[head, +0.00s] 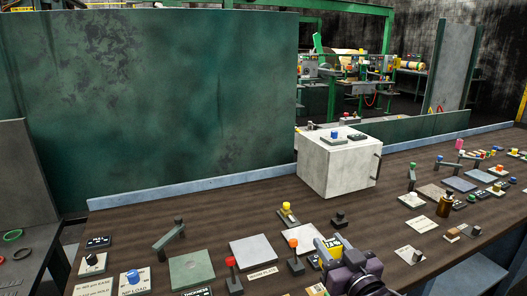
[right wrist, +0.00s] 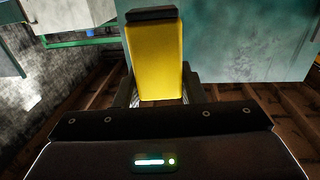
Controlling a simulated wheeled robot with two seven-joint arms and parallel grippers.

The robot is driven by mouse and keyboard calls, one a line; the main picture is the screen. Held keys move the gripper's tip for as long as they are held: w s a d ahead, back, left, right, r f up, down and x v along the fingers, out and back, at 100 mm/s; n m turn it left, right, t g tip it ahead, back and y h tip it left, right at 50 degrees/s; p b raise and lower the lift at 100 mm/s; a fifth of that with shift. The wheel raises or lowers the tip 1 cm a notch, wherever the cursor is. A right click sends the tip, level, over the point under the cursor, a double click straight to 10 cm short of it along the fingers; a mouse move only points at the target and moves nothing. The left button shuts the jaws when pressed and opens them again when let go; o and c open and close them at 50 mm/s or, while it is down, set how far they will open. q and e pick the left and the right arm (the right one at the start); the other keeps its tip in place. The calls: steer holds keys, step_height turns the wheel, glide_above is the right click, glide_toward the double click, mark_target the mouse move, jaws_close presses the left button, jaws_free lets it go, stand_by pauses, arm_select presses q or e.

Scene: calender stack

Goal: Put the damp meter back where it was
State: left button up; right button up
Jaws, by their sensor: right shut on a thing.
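The damp meter appears to be the yellow block with a dark top end (right wrist: 155,58) that stands up between the fingers in the right wrist view. My right gripper (head: 338,259) is shut on it at the near edge of the table in the head view. There, part of its yellow body (head: 333,242) shows just beyond the fingers, above the wooden table (head: 225,212). My left gripper is not in view.
A pale box (head: 335,165) stands at the back of the table. A red-knobbed lever (head: 294,246) and a grey plate (head: 253,251) lie left of my right gripper. A green plate (head: 192,270) is farther left. Several small controls crowd the right side.

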steer(key=s+d+f+m+h, duration=0.1)
steer(key=s+f+h, duration=0.1)
steer(key=s+f, duration=0.3)
steer(key=s+d+f+m+h, duration=0.1)
steer(key=s+f, duration=0.4)
steer(key=s, duration=0.7)
steer(key=shift+s+d+f+m+t+h, duration=0.2)
steer(key=shift+s+m+t+h, duration=0.15)
steer(key=shift+h, duration=0.45)
steer(key=shift+w, duration=0.15)
